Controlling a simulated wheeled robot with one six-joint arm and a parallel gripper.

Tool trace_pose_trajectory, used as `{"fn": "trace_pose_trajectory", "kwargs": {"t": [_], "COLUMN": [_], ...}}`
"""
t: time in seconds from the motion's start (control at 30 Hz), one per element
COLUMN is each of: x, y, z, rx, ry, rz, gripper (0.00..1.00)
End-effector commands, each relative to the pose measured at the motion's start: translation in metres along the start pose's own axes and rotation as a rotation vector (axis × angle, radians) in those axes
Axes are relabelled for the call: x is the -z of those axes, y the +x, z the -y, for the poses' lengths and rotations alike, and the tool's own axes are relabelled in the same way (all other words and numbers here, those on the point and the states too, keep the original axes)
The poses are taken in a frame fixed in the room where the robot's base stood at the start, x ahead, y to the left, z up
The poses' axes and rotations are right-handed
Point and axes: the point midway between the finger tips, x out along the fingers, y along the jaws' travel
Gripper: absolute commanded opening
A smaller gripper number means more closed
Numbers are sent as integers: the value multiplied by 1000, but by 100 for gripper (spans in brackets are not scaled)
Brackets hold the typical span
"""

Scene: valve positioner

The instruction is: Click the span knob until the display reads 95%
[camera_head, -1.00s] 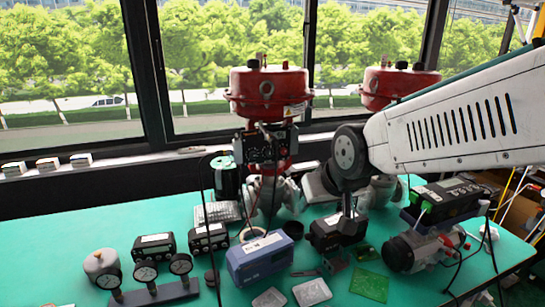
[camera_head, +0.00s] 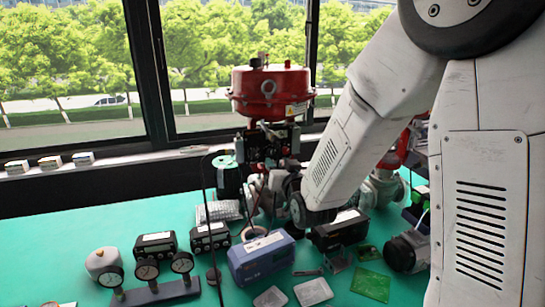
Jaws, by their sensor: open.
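The valve positioner (camera_head: 265,143) is a dark unit with small fittings, mounted under the red actuator (camera_head: 270,92) of the left valve. Its span knob and display are too small to make out, so no reading shows. My white arm comes in from the right and bends down to the left.
The green table (camera_head: 55,240) holds a blue box (camera_head: 260,257), a three-gauge manifold (camera_head: 150,280), black instruments (camera_head: 155,245) and a green board (camera_head: 370,284). A second red valve (camera_head: 400,150) is mostly behind my arm.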

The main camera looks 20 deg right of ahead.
Motion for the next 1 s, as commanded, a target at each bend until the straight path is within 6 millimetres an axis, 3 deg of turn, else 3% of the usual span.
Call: {"fn": "trace_pose_trajectory", "kwargs": {"t": [0.33, 0.73, 0.9, 1.0], "x": [0, 0, 0, 0], "y": [53, 62, 62, 62], "z": [-1, -1, 0, 0], "rx": [-1, -1, -1, -1], "ry": [0, 0, 0, 0], "rz": [2, 2, 2, 2], "gripper": [42, 42, 0, 0]}}
